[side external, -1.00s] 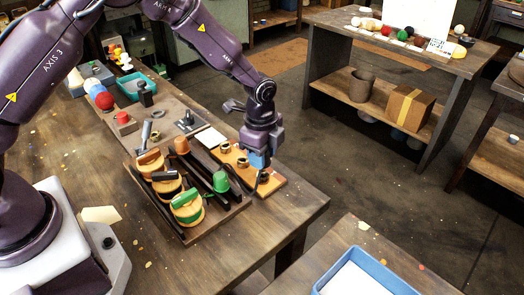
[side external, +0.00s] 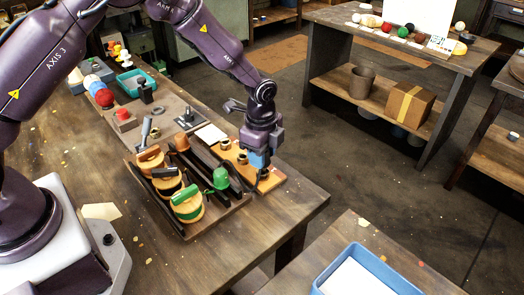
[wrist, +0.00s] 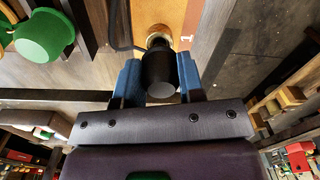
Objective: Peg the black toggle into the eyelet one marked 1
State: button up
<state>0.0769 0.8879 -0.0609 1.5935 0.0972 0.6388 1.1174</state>
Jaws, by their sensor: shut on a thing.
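The black toggle (wrist: 160,74) is between the two blue fingers of my gripper (wrist: 161,82) in the wrist view. My gripper (side external: 259,165) is shut on it, low over the near right end of the orange board (side external: 276,181). A brass eyelet (wrist: 158,37) shows at the toggle's far end, with a mark like a 1 beside it. The toggle overlaps part of the eyelet; I cannot tell whether its tip is inside. A dark cord (wrist: 120,40) runs to the left of the toggle.
Other brass eyelets (side external: 242,158) stand along the board. Left of it is a wooden rack (side external: 222,205) with a green bell-shaped piece (side external: 219,180) and several wound spools (side external: 187,204). The table edge is close on the right.

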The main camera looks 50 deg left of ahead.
jog(key=shift+f, duration=1.05)
dwell(1.2)
jog(key=o, duration=0.9)
jog(key=shift+o, duration=0.2)
notch_tip(320, 180, up, 13)
jog(key=shift+s+f, duration=0.1)
jog(key=shift+s, duration=0.05)
